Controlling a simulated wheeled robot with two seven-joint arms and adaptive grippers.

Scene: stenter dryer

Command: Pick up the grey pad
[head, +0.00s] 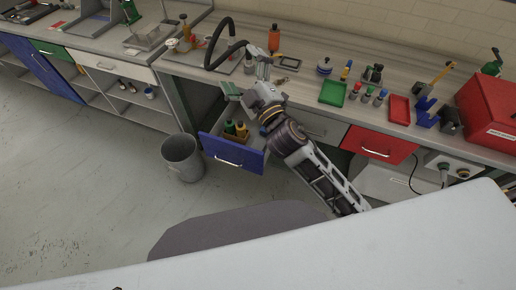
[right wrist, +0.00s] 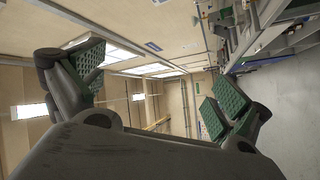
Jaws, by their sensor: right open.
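I cannot clearly make out a grey pad in either view. A small dark flat item (head: 290,63) lies on the bench just right of my right gripper, but I cannot tell what it is. My right gripper (head: 248,76) is open and appears empty, above the back of the open blue drawer and near the bench's front edge. In the right wrist view its green-lined fingers (right wrist: 155,90) stand wide apart, with only room and ceiling behind them. My left gripper is not in view.
The open blue drawer (head: 232,150) holds green and yellow bottles. A grey bin (head: 182,157) stands left of it. An orange bottle (head: 274,38), a green tray (head: 332,92), a red tray (head: 400,109) and a red toolbox (head: 490,108) stand on the bench. The floor at left is clear.

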